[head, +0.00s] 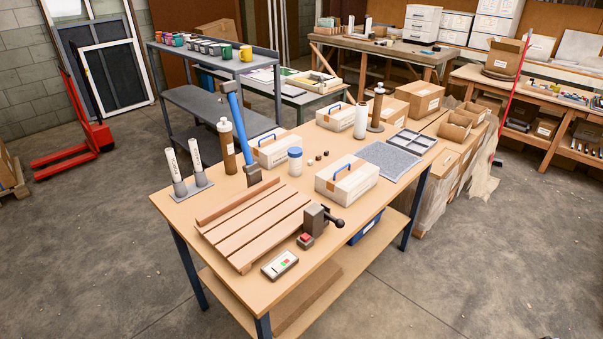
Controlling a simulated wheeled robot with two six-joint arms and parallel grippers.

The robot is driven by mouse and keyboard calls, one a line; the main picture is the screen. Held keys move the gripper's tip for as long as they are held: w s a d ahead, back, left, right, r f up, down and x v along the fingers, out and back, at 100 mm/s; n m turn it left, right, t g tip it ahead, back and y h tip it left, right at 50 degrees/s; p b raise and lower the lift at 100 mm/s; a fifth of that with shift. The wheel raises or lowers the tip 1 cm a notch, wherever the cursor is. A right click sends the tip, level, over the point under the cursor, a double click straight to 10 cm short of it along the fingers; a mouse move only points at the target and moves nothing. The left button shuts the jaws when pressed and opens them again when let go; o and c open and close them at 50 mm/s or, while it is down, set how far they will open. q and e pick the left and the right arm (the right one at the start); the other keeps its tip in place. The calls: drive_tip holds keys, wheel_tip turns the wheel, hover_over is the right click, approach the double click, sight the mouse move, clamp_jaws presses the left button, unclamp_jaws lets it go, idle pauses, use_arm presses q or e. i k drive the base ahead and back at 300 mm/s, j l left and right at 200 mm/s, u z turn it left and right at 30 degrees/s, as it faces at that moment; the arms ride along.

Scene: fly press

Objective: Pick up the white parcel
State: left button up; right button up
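Three white boxes with tan bands and blue handles are on the wooden workbench (384,204). The nearest white box (330,187) is right of the bench's middle. A second white box (290,143) is farther back, behind a white jar. A third white box (334,124) is at the bench's far side. I cannot tell which of them is the white parcel. Neither of my grippers shows in the head view.
A slatted wooden panel (262,222), a small press-like device (315,219) and a white control box (279,265) lie at the front. A tall blue-handled tool (241,135), a white jar (295,161) and a grey mat (389,160) are around the boxes. Open floor surrounds the bench's front.

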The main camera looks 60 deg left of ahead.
sight(344, 182)
drive_tip(key=i+j+u, duration=0.25)
drive_tip(key=i+u, duration=1.15)
drive_tip(key=i, duration=0.2)
